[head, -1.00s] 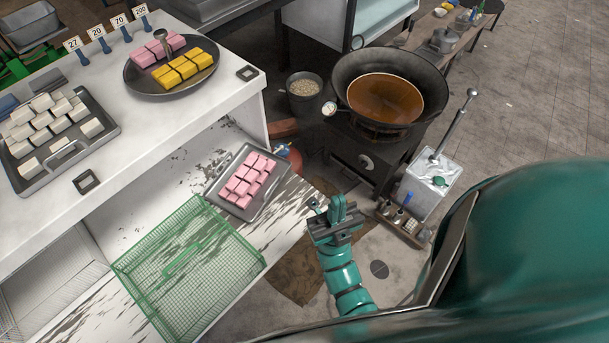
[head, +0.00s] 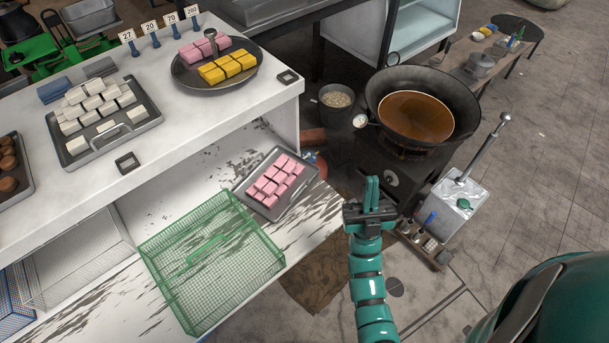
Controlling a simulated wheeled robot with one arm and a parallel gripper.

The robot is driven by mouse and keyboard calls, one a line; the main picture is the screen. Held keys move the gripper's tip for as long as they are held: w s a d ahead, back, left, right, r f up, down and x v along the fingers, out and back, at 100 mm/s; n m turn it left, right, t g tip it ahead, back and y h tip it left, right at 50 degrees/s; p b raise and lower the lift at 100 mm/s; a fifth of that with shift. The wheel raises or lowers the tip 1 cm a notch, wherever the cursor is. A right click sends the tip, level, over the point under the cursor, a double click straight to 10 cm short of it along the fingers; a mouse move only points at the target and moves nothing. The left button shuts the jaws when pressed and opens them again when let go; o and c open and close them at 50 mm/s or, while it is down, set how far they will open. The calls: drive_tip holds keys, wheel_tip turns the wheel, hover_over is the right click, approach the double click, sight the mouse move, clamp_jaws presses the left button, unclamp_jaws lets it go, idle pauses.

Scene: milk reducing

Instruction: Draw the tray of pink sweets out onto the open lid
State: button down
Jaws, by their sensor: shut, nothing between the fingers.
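The tray of pink sweets (head: 268,207) is a grey metal tray on the lower level of the white counter. Pink blocks (head: 278,180) sit in rows on it. The open lid (head: 314,226) is the worn, white-streaked board under and around the tray, partly covered by it. My gripper (head: 372,180) is to the right of the tray, past the lid's right edge and apart from both. Its green fingers are together, point up in the picture, and hold nothing.
A green wire basket (head: 212,262) stands left of the tray on the lower level. The counter top (head: 205,125) overhangs behind, bearing a plate (head: 214,82) of pink and yellow sweets. A stove with a wok of brown liquid (head: 416,118) and a metal canister (head: 455,205) stand beyond my gripper.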

drive_tip(key=w+a+f+g+h, duration=0.1)
drive_tip(key=w+f+g, duration=0.2)
drive_tip(key=w, duration=0.7)
drive_tip(key=w+a+f+g, duration=0.1)
drive_tip(key=w+f+g, duration=0.25)
drive_tip(key=w, duration=0.65)
drive_tip(key=w+a+f+n+g, duration=0.1)
drive_tip(key=w+a+f+g, duration=0.2)
drive_tip(key=w+f+g, duration=0.5)
drive_tip(key=w+a+f+g, duration=0.3)
drive_tip(key=w+f+g, duration=0.15)
drive_tip(key=w, duration=0.45)
drive_tip(key=n+g+h, duration=0.2)
drive_tip(key=g, duration=1.1)
hover_over(304, 175)
drive_tip(key=s, duration=0.4)
wheel_tip(304, 175, down, 2)
drive_tip(key=shift+w+a+f+p, duration=0.1)
drive_tip(key=shift+f+p, duration=0.55)
drive_tip(key=shift+f, duration=1.25)
drive_tip(key=shift+w+a+f+p, duration=0.1)
drive_tip(key=shift+f+p, duration=0.5)
drive_tip(key=shift+f, duration=1.3)
drive_tip(key=shift+w+f+b, duration=0.1)
drive_tip(key=shift+f+b, duration=0.75)
drive_tip(key=shift+f, duration=0.4)
